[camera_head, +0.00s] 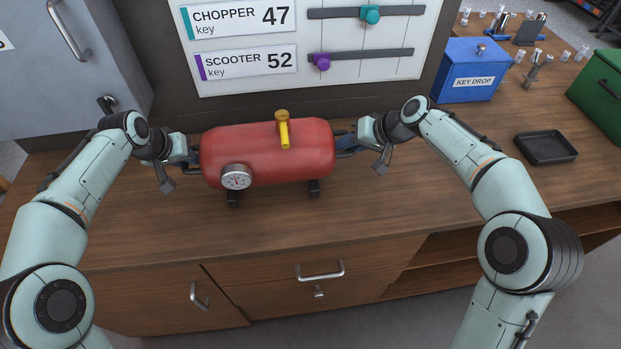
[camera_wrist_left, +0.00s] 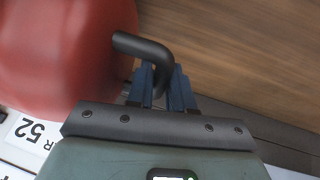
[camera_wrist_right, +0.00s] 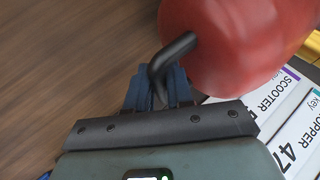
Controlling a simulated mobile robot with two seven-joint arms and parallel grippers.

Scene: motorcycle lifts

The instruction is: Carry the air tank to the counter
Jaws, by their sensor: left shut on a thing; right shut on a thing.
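The red air tank (camera_head: 262,155) lies sideways over the wooden counter (camera_head: 330,222), with a yellow valve on top, a round gauge at its front left and dark feet below. I cannot tell whether the feet touch the wood. My left gripper (camera_head: 192,160) is shut on the black handle at the tank's left end; the handle (camera_wrist_left: 148,48) shows between the fingers in the left wrist view. My right gripper (camera_head: 350,144) is shut on the right-end handle, and the right wrist view shows this handle (camera_wrist_right: 172,56) between the fingers too.
A white board (camera_head: 310,80) with key labels and sliders stands behind the tank. To the right are a blue key drop box (camera_head: 472,75), a black tray (camera_head: 545,147) and a green box (camera_head: 600,88). The counter in front of the tank is clear.

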